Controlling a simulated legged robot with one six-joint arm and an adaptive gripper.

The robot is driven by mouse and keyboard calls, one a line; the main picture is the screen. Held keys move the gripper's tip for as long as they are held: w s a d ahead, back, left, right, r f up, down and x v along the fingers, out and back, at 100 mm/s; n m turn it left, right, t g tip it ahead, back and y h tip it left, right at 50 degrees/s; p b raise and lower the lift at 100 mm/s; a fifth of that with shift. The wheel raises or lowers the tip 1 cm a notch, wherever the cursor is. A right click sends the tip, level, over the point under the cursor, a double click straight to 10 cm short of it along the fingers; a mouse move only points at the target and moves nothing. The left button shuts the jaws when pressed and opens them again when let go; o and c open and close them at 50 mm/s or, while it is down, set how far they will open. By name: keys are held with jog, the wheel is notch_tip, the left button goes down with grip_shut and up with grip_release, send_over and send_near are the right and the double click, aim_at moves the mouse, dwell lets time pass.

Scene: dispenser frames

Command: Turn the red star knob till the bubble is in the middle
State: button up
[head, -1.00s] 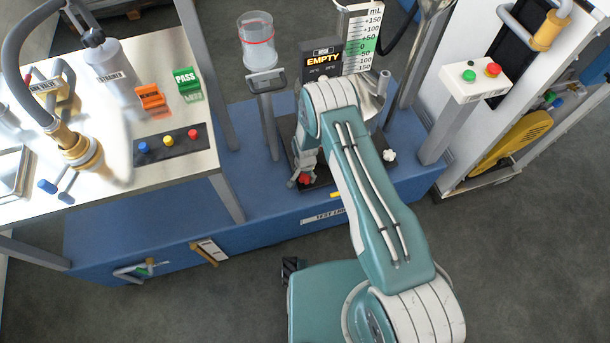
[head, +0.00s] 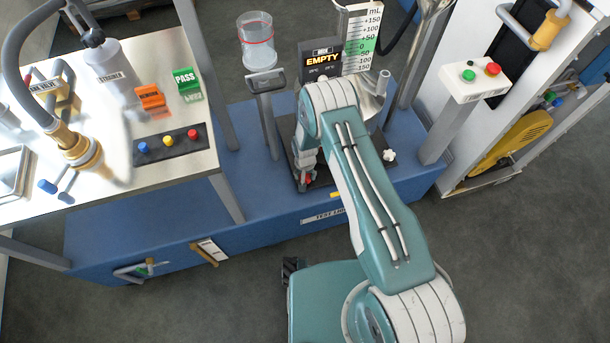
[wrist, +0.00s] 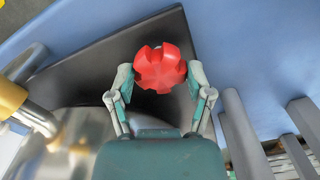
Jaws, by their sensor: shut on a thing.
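The red star knob (wrist: 160,68) stands on a dark base plate in the wrist view. My gripper (wrist: 160,80) has a finger on each side of it and is shut on it. In the head view, a small red part of the knob (head: 308,181) shows beneath my gripper (head: 307,178), at the left front of the dark plate. My arm covers much of the plate. I cannot make out the bubble in either view.
A white knob (head: 389,155) is at the plate's right side. A clear cylinder (head: 257,42) and a display reading EMPTY (head: 322,60) stand behind. A grey post (head: 268,120) rises left of my gripper. A steel table (head: 100,180) is on the left.

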jog(key=n, duration=0.4)
jog(key=shift+n, duration=2.9)
jog(key=o, duration=1.1)
jog(key=shift+o, duration=0.2)
jog(key=shift+a, duration=0.1)
notch_tip(320, 180, up, 12)
jog(key=shift+f, duration=0.1)
